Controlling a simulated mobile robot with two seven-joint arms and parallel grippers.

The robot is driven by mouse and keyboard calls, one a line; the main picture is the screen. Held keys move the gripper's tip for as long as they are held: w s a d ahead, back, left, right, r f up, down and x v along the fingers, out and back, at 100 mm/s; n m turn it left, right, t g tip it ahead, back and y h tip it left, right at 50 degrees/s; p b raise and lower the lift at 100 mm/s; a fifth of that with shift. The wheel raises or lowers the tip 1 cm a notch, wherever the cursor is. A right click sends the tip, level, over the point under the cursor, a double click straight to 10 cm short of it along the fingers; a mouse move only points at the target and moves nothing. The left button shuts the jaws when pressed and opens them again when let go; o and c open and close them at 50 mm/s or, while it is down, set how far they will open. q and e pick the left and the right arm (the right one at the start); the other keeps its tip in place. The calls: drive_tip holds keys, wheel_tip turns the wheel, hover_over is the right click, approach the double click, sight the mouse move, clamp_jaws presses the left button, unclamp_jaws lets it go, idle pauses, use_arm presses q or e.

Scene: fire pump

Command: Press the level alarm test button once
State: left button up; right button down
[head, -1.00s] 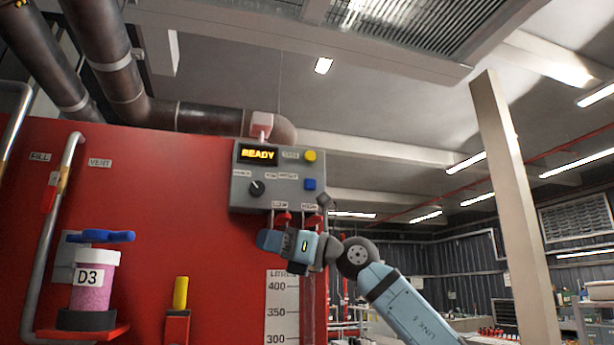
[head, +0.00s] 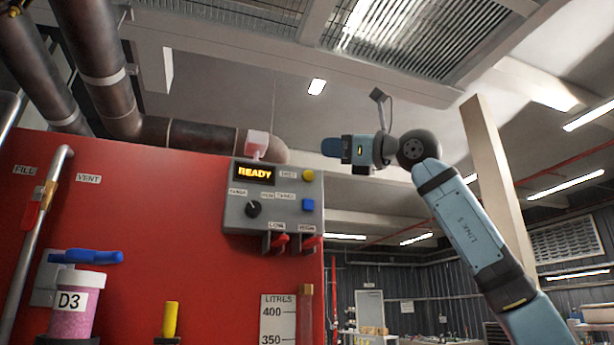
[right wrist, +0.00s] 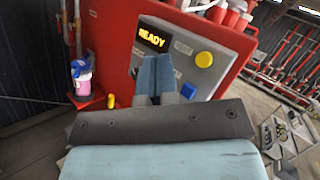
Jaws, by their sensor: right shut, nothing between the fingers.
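A grey control panel (head: 236,213) is on the upper right corner of the red tank. A round yellow button (head: 308,175) sits at its upper right, beside a small label that seems to read TEST; it also shows in the right wrist view (right wrist: 204,59). The lit display (head: 254,173) reads READY. My right gripper (head: 328,147) is shut and empty. In the head view it appears up and right of the yellow button, apart from it. In the right wrist view its blue fingers (right wrist: 155,75) overlap the panel, left of the button. My left gripper is not in view.
A blue button (head: 308,204) is below the yellow one, with a black knob (head: 253,209) to its left. Two red levers (head: 280,241) hang under the panel. A pink D3 jar (head: 75,305) stands at lower left. Open air lies right of the panel.

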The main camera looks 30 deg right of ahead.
sight(308, 177)
drive_tip(key=shift+w+a, duration=0.1)
drive_tip(key=shift+w, duration=0.05)
drive_tip(key=w+d+p, duration=0.2)
drive_tip(key=w+p, duration=0.2)
drive_tip(key=w, duration=0.4)
drive_tip(key=shift+w, duration=0.2)
idle(0.3)
idle(0.4)
idle(0.6)
idle(0.4)
